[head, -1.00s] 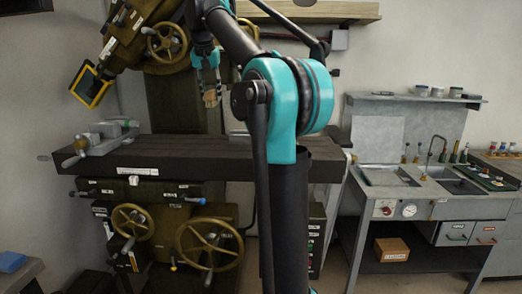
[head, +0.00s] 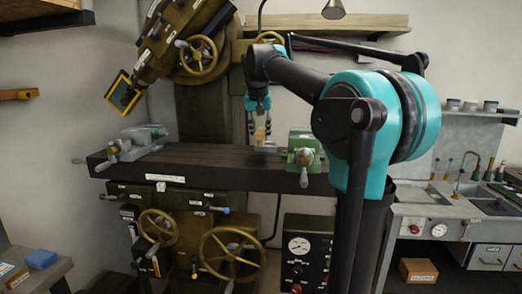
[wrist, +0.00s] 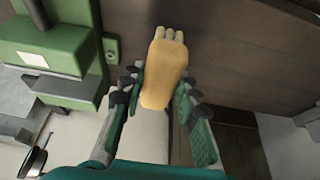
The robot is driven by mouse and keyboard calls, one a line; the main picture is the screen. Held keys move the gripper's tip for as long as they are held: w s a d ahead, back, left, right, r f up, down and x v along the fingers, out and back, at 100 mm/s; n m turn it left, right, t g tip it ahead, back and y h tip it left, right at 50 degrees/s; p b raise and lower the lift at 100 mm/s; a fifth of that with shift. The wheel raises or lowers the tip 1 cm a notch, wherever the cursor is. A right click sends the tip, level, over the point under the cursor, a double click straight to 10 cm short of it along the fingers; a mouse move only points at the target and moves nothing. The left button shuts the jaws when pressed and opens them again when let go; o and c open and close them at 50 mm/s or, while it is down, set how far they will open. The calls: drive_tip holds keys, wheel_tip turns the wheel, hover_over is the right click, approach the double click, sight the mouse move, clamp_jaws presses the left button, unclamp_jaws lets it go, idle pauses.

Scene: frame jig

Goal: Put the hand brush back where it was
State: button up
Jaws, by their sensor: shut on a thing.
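The hand brush, with a tan wooden body and pale bristle tufts at its end, shows in the wrist view (wrist: 164,75) and small in the head view (head: 259,136). My gripper (wrist: 160,97) is shut on it, with a dark-padded finger on each side. In the head view my gripper (head: 258,108) points down over the machine's table, close to the green vise. The brush hangs below the fingers. I cannot tell whether its lower end touches anything.
The dark machine table (head: 210,158) carries a grey vise (head: 125,145) at left and a green vise (head: 302,150) at right, beside my gripper. A wooden shelf (head: 345,22) is on the wall behind. A sink bench (head: 465,205) stands at right.

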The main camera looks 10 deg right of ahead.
drive_tip(key=shift+f, duration=3.15)
drive_tip(key=shift+f, duration=0.1)
drive_tip(key=o, duration=1.1)
drive_tip(key=v, duration=1.2)
